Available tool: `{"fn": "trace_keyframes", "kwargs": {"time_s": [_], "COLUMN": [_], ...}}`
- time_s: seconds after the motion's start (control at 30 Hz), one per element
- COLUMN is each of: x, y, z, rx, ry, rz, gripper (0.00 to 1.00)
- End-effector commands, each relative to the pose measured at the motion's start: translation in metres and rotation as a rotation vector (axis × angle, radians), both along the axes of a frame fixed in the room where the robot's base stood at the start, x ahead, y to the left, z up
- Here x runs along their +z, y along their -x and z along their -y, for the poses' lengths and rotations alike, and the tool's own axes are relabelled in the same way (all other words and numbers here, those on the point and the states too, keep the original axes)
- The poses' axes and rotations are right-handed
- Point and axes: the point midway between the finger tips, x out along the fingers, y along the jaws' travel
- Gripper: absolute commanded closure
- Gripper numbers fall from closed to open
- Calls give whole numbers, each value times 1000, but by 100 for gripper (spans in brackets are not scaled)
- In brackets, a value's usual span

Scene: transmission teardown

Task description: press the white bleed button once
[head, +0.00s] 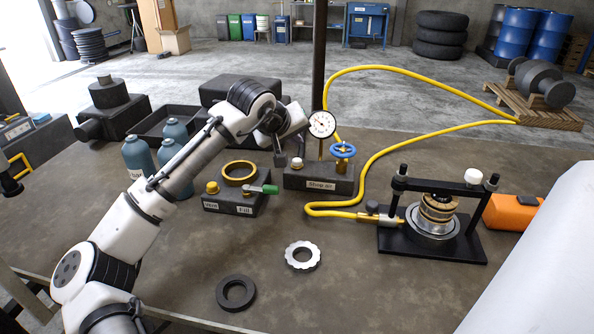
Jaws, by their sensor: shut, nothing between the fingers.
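A small white button (297,162) sits on top of the dark block labelled "Shop air" (320,186), near its left end. My gripper (281,162) points down just left of the white button, with its fingers shut and empty. From this view I cannot tell whether it touches the button or the block. The block also carries a pressure gauge (322,124) on a stem and a blue handwheel valve (343,150).
A block labelled "Vent" and "Fill" (226,205), with a brass ring and green-handled valve, stands left of the air block. A yellow hose (400,147) loops to the clamp frame. A white gear ring (302,255) and dark ring (236,293) lie in front. Blue-grey bottles (138,157) stand left.

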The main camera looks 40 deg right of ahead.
Motion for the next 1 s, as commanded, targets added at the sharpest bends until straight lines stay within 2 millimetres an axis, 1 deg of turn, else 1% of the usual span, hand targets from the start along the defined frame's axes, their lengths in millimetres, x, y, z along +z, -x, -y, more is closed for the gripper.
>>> {"fn": "trace_keyframes", "kwargs": {"time_s": [0.03,0.1,0.23,1.0], "x": [-11,-18,-24,-24], "y": [1,1,0,0], "z": [0,1,1,0], "rx": [-1,-2,-2,-2], "ry": [1,2,2,1], "rz": [-4,-4,-1,-1], "gripper": [100,100,100,100]}}
